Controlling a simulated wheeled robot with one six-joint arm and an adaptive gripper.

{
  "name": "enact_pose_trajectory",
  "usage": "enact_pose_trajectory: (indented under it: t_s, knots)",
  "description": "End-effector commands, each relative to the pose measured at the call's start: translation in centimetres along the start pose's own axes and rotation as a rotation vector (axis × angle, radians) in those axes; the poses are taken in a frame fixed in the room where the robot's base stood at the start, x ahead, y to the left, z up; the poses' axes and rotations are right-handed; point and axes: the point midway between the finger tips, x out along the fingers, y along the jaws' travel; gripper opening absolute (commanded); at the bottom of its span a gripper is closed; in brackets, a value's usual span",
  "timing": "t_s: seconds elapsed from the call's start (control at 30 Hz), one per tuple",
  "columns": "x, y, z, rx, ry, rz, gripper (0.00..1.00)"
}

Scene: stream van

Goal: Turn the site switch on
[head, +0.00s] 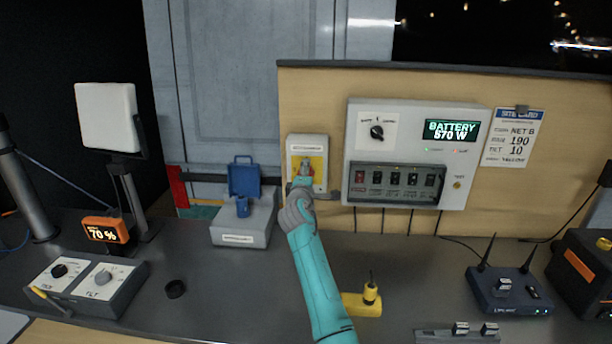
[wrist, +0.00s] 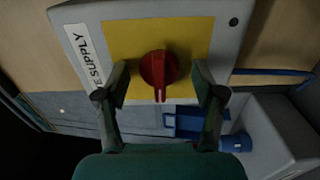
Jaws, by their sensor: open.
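The site switch is a light grey box (head: 307,141) with a yellow plate (head: 321,163) on the wooden panel, left of the battery panel. In the wrist view its red rotary knob (wrist: 158,68) sits in the middle of the yellow plate (wrist: 190,35), beside a label (wrist: 85,45) whose readable part ends in "E SUPPLY". My gripper (head: 306,176) is in front of the box and hides most of the knob in the head view. In the wrist view my gripper (wrist: 160,82) is open, with one finger on each side of the knob and gaps visible between them.
A battery panel (head: 466,170) reading "BATTERY 570 W" is close to the right. A grey box with an open blue cover (head: 243,180) stands at left. A yellow plug-like item (head: 362,302), router (head: 507,288) and dial box (head: 92,285) are on the counter.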

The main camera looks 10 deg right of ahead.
Motion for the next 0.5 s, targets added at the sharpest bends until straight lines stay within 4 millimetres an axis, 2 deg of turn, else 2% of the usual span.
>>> enact_pose_trajectory:
  t_s: [0.13,0.37,0.4,0.5]
  knots:
    - [-0.01,0.01,0.00,0.000,0.000,0.000,0.68]
    - [-0.03,0.01,-0.01,0.000,0.000,0.000,0.11]
    - [-0.03,0.01,-0.01,0.000,0.000,0.000,0.08]
    - [-0.03,0.00,-0.01,0.001,0.000,0.000,0.08]
